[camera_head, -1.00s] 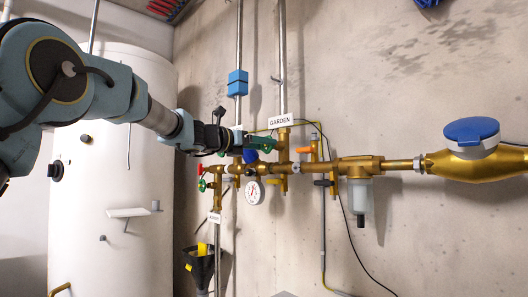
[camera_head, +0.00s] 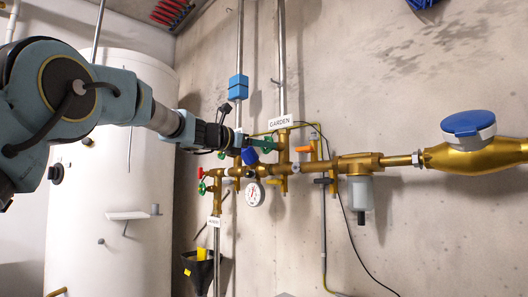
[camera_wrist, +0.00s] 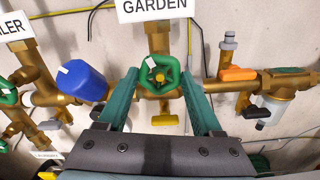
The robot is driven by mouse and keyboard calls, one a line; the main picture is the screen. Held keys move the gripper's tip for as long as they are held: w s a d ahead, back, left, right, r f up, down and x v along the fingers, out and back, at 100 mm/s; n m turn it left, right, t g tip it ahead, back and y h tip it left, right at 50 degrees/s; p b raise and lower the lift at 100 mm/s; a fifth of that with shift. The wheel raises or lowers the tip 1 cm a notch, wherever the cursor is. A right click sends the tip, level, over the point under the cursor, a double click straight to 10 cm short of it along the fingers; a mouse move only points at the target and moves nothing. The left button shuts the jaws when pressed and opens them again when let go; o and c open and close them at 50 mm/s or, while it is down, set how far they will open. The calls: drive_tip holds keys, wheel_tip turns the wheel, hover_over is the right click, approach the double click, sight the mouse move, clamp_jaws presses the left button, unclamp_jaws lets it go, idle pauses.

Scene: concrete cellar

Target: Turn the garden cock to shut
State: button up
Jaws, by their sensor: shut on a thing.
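The sign also shows in the head view (camera_head: 280,123). My gripper (camera_wrist: 158,77) has its two green fingers on the left and right of the wheel and is shut on its rim. In the head view my gripper (camera_head: 258,145) reaches the brass pipes from the left. The wheel is mostly hidden by the fingers there.
A blue cap (camera_wrist: 82,80) sits close left of my fingers, with another green handwheel (camera_wrist: 8,92) farther left. An orange lever (camera_wrist: 237,74) and a clear filter bowl (camera_head: 360,193) are to the right. A white tank (camera_head: 105,180) stands left.

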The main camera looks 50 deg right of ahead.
drive_tip(key=shift+m+b, duration=0.45)
drive_tip(key=shift+m, duration=0.35)
drive_tip(key=shift+f, duration=0.1)
drive_tip(key=shift+m+b, duration=2)
drive_tip(key=shift+m, duration=0.2)
